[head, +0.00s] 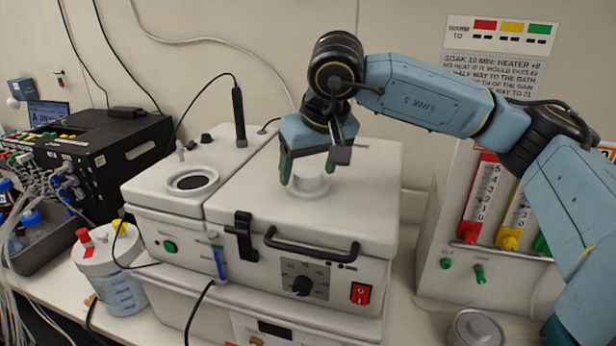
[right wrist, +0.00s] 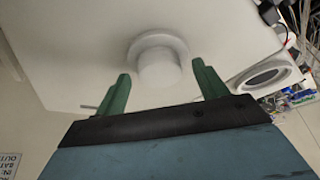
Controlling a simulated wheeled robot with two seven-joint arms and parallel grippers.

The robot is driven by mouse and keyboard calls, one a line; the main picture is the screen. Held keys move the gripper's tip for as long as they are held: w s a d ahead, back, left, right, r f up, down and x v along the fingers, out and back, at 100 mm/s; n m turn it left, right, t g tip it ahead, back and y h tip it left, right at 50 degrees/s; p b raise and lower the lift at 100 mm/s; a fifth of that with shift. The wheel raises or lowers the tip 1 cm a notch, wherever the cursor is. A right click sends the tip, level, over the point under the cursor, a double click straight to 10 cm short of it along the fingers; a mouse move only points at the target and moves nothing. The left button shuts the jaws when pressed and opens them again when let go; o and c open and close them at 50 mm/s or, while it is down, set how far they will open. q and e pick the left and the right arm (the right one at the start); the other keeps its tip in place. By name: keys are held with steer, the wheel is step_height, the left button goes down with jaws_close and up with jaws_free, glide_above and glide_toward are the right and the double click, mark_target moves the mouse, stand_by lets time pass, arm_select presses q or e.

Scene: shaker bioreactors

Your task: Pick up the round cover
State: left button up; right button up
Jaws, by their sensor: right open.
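The round cover (head: 311,182) is a white stepped disc with a raised round knob, on top of the white box-shaped lid (head: 365,205) of the bench unit. My right gripper (head: 309,170) is directly over it, pointing down, with green fingers spread. In the right wrist view the knob of the round cover (right wrist: 159,68) lies between the two open fingers of the right gripper (right wrist: 161,70), with a visible gap on both sides. Nothing is held. My left gripper is out of view.
A round opening (head: 192,182) with a dark centre is left of the lid. A black handle (head: 310,247) crosses the lid's front. A flowmeter panel (head: 490,225) stands at the right, and a grey round part (head: 477,328) lies in front of it.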

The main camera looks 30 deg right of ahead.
steer(key=c, duration=1.1)
